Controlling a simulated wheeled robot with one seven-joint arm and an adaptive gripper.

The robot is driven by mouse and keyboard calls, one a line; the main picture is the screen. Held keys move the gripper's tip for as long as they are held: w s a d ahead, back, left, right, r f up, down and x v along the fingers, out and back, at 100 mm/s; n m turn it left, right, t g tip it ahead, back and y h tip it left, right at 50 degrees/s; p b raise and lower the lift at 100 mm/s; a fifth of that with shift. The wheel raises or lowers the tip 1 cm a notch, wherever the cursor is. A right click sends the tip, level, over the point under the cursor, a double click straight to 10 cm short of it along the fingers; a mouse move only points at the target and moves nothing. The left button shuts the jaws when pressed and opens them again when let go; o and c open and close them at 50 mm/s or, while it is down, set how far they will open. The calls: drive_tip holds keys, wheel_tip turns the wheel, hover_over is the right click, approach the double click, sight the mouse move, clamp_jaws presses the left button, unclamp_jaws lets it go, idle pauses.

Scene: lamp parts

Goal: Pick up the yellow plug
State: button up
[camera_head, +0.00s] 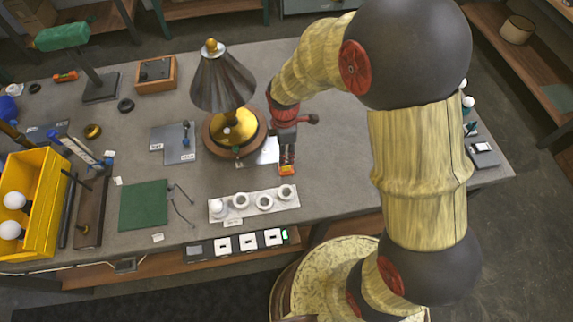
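My gripper (287,166) points down over the middle of the table, just right of the lamp's base. A small orange-yellow piece (287,170) shows at its fingertips; I cannot tell whether it is the yellow plug or part of the fingers. The fingers look close together, but their opening is too small to make out. A small round brass-yellow thing (92,131) lies at the left of the table. No other clear yellow plug shows.
A lamp with a dark pleated shade (223,82) stands just left of my gripper. A white strip with several round sockets (252,204) lies in front. A yellow bin (37,185) with white bulbs is at the left. The table (350,185) is clear right of the strip.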

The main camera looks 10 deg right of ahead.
wheel_tip(320, 180, down, 7)
drive_tip(key=shift+d+r+b, duration=0.1)
drive_tip(key=shift+d+b, duration=0.05)
drive_tip(key=shift+b, duration=0.65)
drive_tip(key=shift+c, duration=0.8)
clamp_jaws()
